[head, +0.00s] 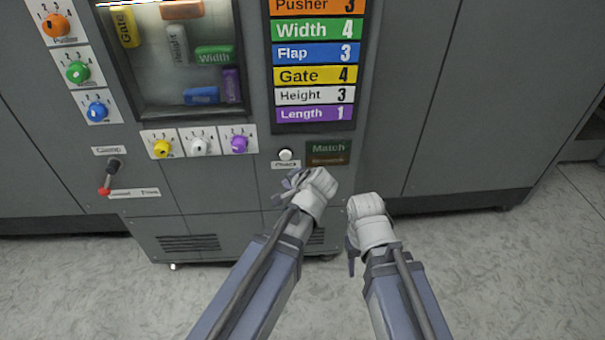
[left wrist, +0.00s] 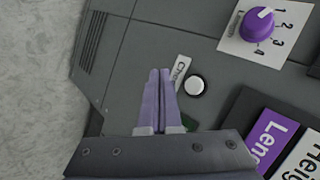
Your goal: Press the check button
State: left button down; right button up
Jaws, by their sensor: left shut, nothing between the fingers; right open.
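The check button (head: 285,154) is a small round white button on the grey machine front, above its "Check" label. It also shows in the left wrist view (left wrist: 195,85), just right of my left fingertips. My left gripper (head: 288,183) is shut and empty, a little below the button in the head view. In the left wrist view its two purple fingers (left wrist: 159,75) lie together beside the label (left wrist: 181,72), and a gap to the button shows. My right gripper (head: 352,258) is open, lower and to the right, away from the machine front.
A dark Match/Mismatch panel (head: 328,152) is right of the button. A purple dial (head: 239,144) and other coloured dials are to its left. A coloured list board (head: 313,78) hangs above. A red-knobbed lever (head: 104,190) is at lower left. The floor at right is clear.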

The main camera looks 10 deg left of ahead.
pick_arm(q)
jog(key=shift+w+d, duration=0.1)
jog(key=shift+d, duration=0.1)
jog(key=shift+w, duration=0.1)
send_near(285, 160)
jog(key=shift+w+a+f, duration=0.3)
jog(key=shift+a+f, duration=0.15)
jog(key=shift+f, duration=0.25)
jog(key=shift+w+a+f, duration=0.35)
jog(key=shift+a+f, duration=0.1)
jog(key=shift+f, duration=0.3)
jog(key=shift+w+a+f, duration=0.3)
jog(key=shift+a+f, duration=0.15)
jog(key=shift+f, duration=0.25)
dwell(0.7)
jog(key=shift+w+a, duration=0.1)
jog(key=shift+w, duration=0.3)
jog(key=shift+w+a, duration=0.1)
jog(key=shift+w, duration=0.35)
dwell(0.6)
jog(key=shift+s, duration=0.1)
dwell(0.4)
jog(key=shift+s+d, duration=0.25)
jog(key=shift+s, duration=0.55)
jog(key=shift+s, duration=0.1)
